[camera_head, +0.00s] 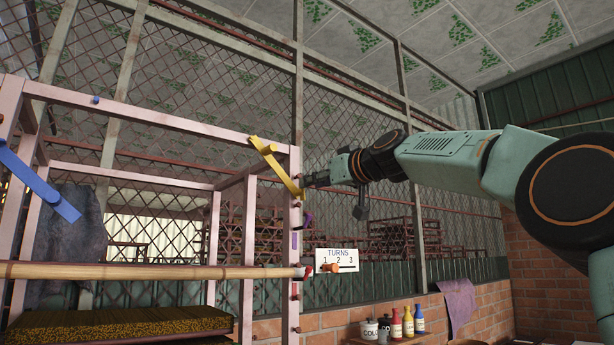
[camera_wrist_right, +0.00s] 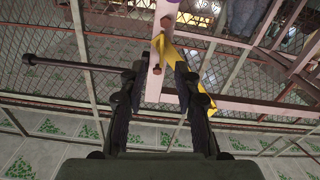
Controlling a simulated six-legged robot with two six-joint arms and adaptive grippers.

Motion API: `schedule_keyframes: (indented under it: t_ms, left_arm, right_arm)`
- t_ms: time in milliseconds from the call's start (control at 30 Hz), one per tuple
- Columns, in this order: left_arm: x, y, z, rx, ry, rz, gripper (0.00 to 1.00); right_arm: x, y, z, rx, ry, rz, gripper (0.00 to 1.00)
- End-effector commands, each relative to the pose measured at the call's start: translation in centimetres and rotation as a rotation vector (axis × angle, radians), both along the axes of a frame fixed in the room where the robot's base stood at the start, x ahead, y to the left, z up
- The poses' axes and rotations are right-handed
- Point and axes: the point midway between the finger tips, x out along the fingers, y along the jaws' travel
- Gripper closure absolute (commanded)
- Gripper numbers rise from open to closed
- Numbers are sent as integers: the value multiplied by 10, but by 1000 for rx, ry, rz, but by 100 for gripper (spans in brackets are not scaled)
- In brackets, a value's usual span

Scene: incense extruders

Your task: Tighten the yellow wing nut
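The yellow wing nut (camera_head: 273,162) is a long, flat yellow bar on the upper right corner of the pink frame. It slants from upper left to lower right. My right gripper (camera_head: 309,181) reaches in from the right, its tip close to the bar's lower end. In the right wrist view the right gripper (camera_wrist_right: 160,70) has its two fingers apart, with the pink post and the yellow wing nut (camera_wrist_right: 167,47) seen between and beyond them. I cannot tell whether a finger touches the bar. My left gripper is not in view.
A blue bar (camera_head: 40,185) slants on the frame's left side. A white TURNS card (camera_head: 337,260) with numbers 1 to 3 and an orange pointer (camera_head: 331,268) stands beside the post (camera_head: 295,225). A wooden rod (camera_head: 150,271) crosses the frame. Bottles (camera_head: 408,322) stand below right.

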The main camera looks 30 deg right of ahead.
Motion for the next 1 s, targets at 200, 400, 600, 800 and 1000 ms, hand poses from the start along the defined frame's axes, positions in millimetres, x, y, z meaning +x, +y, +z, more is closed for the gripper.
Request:
schedule_keyframes:
  t_ms: [200, 400, 600, 800, 1000]
  left_arm:
    - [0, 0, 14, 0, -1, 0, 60]
    - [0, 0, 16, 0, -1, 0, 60]
    - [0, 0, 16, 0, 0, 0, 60]
    - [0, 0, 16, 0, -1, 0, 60]
    - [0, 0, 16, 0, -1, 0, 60]
  right_arm:
    - [27, 2, 1, -1, 2, 0, 68]
    - [35, 3, 0, -1, 0, 1, 68]
    - [35, 3, -1, -1, 0, 1, 68]
    - [35, 3, -1, -1, 0, 1, 83]
    - [35, 4, -1, -1, 1, 2, 100]
